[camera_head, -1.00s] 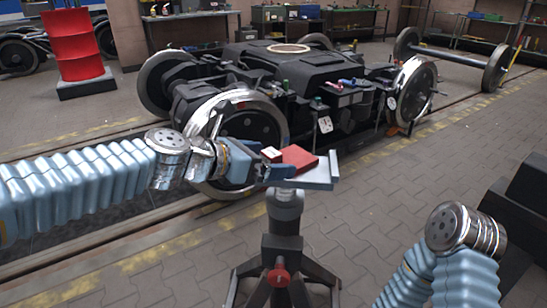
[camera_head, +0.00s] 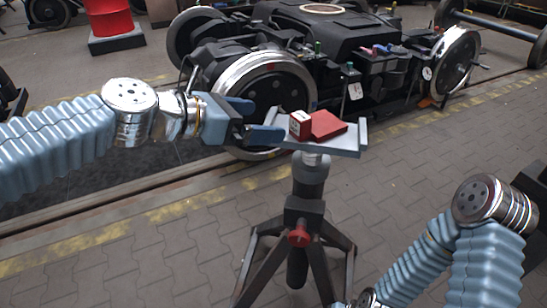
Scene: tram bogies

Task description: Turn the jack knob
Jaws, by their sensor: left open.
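The jack (camera_head: 310,175) is a grey post on dark tripod legs with a flat grey tray on top. Its red knob (camera_head: 299,237) sits on the front of the dark collar below the post. My left gripper (camera_head: 257,120) is open and empty, left of the tray, above and to the left of the knob, and not touching it. One blue fingertip is close to a small red block (camera_head: 300,125) on the tray. My right arm comes in at the lower right, and its gripper is out of the picture.
A flat red piece (camera_head: 327,125) lies on the tray beside the block. The black bogie with its wheel (camera_head: 265,85) stands behind the jack. A red drum (camera_head: 101,18) is at the back left.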

